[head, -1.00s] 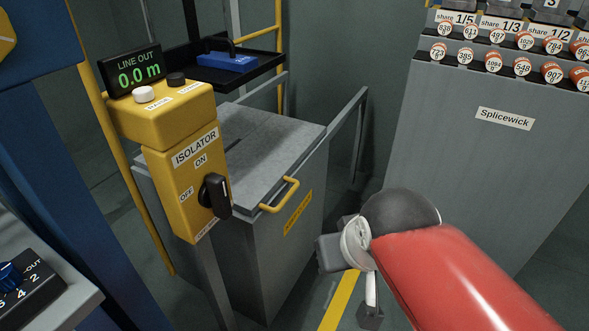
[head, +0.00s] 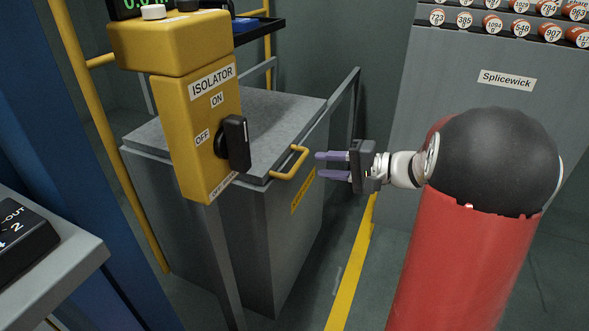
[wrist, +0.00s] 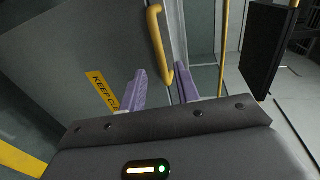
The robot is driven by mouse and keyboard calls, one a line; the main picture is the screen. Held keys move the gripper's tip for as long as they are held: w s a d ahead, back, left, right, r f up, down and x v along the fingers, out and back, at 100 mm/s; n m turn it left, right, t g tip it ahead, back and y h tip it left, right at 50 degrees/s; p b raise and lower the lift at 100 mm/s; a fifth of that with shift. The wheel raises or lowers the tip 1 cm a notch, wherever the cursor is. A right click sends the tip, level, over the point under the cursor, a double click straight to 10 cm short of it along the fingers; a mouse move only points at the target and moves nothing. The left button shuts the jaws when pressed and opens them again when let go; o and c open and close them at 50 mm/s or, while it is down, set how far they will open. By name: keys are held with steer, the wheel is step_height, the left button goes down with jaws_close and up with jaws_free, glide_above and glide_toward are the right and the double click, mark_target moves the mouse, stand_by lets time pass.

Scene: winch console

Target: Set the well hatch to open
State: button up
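The well hatch is a grey box with a flat grey lid (head: 285,130), lying shut on top. A yellow bar handle (head: 290,165) sticks out from the lid's front edge. My gripper (head: 319,165) is to the right of the handle, with its purple fingers apart and pointing at it. In the head view the fingertips look just short of the handle. In the wrist view the handle (wrist: 157,45) lies ahead, its lower end in line with the gap between the fingers (wrist: 161,88). Nothing is held; contact cannot be made out.
A yellow isolator box (head: 200,130) with a black knob (head: 234,143) stands in front of the hatch's left side. A grey Splicewick cabinet (head: 480,110) with several labelled cylinders stands behind at right. A yellow floor stripe (head: 352,275) runs right of the hatch.

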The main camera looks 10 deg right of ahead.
mark_target(299, 161)
steer(key=x, duration=0.7)
steer(key=shift+w+a, duration=0.25)
steer(key=shift+c, duration=0.4)
jaws_close()
